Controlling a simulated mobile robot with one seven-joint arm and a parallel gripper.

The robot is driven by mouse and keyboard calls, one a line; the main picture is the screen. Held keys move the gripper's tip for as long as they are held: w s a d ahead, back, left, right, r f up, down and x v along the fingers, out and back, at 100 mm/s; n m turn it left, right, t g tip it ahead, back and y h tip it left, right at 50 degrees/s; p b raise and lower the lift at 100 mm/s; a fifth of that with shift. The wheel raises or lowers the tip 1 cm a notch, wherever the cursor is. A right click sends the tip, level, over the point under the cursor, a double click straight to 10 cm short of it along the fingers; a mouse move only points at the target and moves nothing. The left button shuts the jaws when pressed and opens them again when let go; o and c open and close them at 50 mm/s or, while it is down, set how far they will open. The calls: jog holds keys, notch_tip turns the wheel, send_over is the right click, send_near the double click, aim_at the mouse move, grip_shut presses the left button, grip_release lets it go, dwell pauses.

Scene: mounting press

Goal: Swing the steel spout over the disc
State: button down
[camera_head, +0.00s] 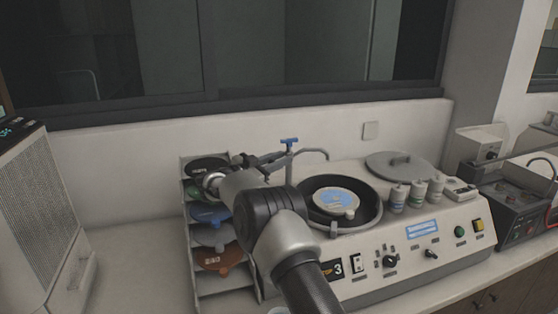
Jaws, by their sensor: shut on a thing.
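The steel spout (312,151) is a thin bent tube on the back of the machine. It rises beside a blue tap handle (289,141), runs right and bends down behind the round bowl. The disc (336,201), pale with a blue label, lies in the dark bowl (372,213). The spout's tip appears behind the bowl's far rim, not above the disc. My gripper (279,159) is at the spout's upright part, just below the blue handle, and is shut on the spout. My arm hides the bowl's left side and part of the machine. The finger contact is small and dim.
A rack (192,255) of coloured discs stands left of the machine, close to my arm. A round grey lid (399,165) and several small bottles (418,192) sit right of the bowl. A wall and window frame are behind. Bare counter lies left of the rack.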

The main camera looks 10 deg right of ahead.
jog(key=shift+d+r, duration=0.1)
jog(key=shift+d, duration=0.3)
jog(key=c, duration=1.8)
grip_release()
jog(key=shift+o, duration=0.9)
jog(key=shift+d, duration=0.15)
jog(key=shift+a, duration=0.25)
jog(key=shift+s+a, duration=0.1)
jog(key=shift+a, duration=0.15)
jog(key=b+v, duration=0.2)
jog(key=v, duration=1.4)
jog(key=shift+s+a, duration=0.25)
jog(key=shift+s, duration=0.05)
